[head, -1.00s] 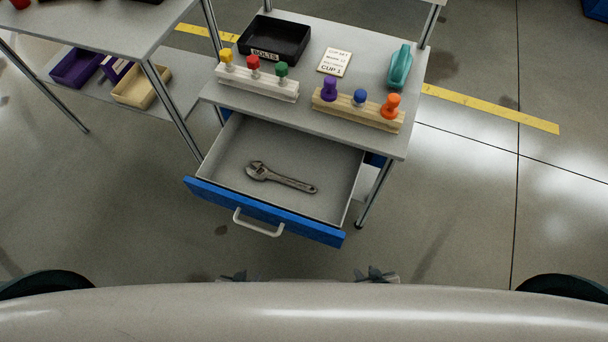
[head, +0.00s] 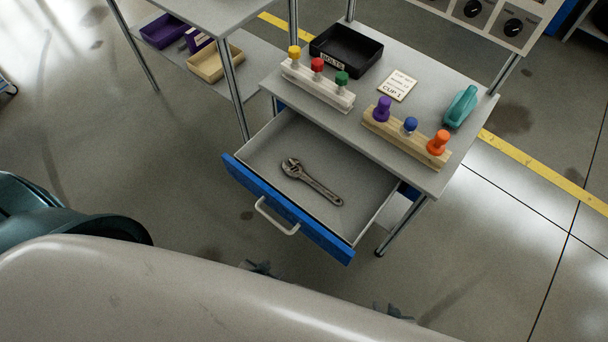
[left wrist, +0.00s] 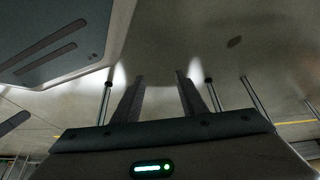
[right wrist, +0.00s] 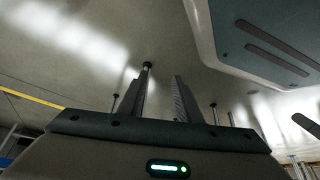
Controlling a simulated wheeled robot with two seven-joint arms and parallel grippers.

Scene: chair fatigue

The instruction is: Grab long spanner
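The long spanner (head: 312,182), a grey adjustable wrench, lies flat in the open drawer (head: 352,190) of the workstation. Its jaw end points to the back left and its handle to the front right. Small parts of my left gripper (head: 260,268) and right gripper (head: 393,311) show past my body's edge, in front of the drawer and apart from the spanner. In the left wrist view my left gripper (left wrist: 160,95) has its fingers apart with nothing between them. In the right wrist view my right gripper (right wrist: 161,95) also has its fingers apart and empty.
The blue drawer front (head: 285,208) has a pale handle (head: 276,216). Above, the tabletop (head: 425,90) bears a black bolts tray (head: 346,47), peg blocks, a card (head: 397,85) and a teal object (head: 460,106). A metal table leg (head: 403,228) stands right of the drawer. Front floor is open.

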